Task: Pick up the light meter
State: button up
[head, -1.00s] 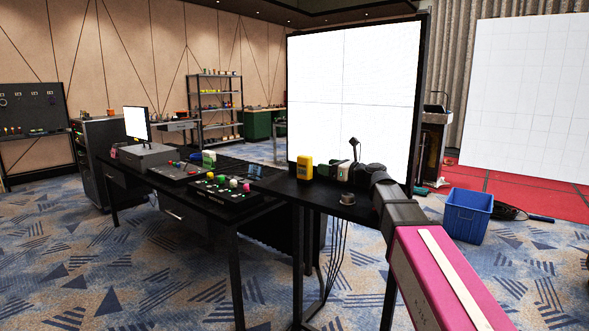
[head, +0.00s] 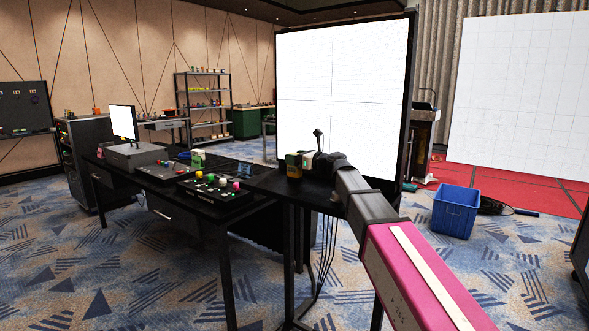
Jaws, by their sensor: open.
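A small yellow item, which looks like the light meter (head: 292,171), stands at the right end of the dark table, in front of the large white screen. It is mostly covered by my gripper (head: 299,161), so only a sliver of its yellow body shows. My gripper is open, right at the item in the picture. Whether the fingers are around it or just in front of it cannot be told. My arm comes in from the lower right.
The dark table (head: 262,181) also bears a control panel with coloured knobs (head: 215,187), a grey console (head: 160,172) and a lit monitor (head: 123,122). A blue bin (head: 455,212) stands on the carpet at the right. Open carpet lies in front.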

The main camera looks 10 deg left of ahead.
jog(key=shift+w+a, duration=0.15)
jog(key=shift+a, duration=0.2)
jog(key=c, duration=1.1)
jog(key=shift+c, duration=0.3)
jog(key=shift+r, duration=0.15)
